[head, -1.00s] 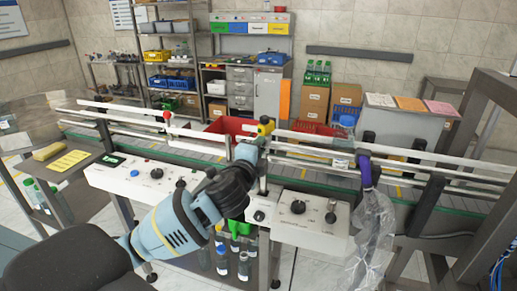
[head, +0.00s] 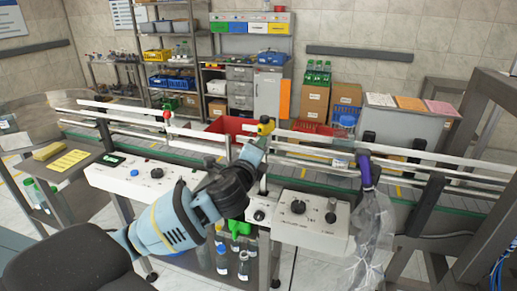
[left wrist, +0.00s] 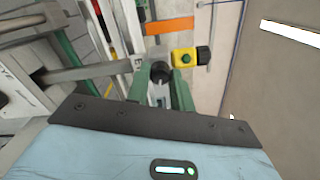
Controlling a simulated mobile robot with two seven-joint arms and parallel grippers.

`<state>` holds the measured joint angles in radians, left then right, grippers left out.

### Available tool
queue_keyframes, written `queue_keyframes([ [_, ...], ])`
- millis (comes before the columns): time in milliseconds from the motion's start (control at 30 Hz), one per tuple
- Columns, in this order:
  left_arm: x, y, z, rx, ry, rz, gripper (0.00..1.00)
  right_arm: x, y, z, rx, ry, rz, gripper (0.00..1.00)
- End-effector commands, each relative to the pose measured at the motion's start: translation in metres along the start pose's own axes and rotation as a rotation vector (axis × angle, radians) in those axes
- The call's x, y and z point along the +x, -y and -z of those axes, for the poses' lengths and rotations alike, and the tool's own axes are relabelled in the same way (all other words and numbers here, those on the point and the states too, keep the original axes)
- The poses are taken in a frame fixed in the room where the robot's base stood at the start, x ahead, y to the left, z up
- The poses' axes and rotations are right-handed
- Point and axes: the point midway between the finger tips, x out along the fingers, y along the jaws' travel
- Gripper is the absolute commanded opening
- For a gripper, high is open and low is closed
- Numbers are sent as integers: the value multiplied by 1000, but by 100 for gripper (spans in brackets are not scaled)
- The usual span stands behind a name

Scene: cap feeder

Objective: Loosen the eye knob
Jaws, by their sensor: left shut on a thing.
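My left gripper (head: 254,153) reaches in from the left to the conveyor's front rail, just below a small yellow block (head: 266,126). In the left wrist view its green fingers (left wrist: 160,88) are shut on a round black knob (left wrist: 160,72), which I take to be the eye knob. Beside it, to the right, is the yellow block (left wrist: 184,58) with a green round face and a black end. The knob is hidden by the gripper in the head view. My right gripper is not in view.
White rails (head: 320,137) run along the conveyor on both sides of the gripper. Below are white control boxes with knobs (head: 310,218). A purple-topped post with a clear plastic bag (head: 373,215) stands to the right. Red crates (head: 232,126) sit behind.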

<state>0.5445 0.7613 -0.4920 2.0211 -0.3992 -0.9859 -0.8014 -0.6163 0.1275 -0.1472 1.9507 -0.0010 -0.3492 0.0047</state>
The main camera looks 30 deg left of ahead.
Motion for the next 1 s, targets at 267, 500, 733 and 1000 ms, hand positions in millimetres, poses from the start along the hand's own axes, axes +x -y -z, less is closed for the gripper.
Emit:
queue_keyframes([
  [267,0,0,0,-1,-1,-1,40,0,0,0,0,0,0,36],
  [500,0,0,0,-2,0,0,45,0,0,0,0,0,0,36],
  [733,-9,-1,1,-1,-2,-2,45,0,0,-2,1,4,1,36],
  [1000,-48,-1,1,-1,-3,-2,45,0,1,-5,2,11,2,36],
])
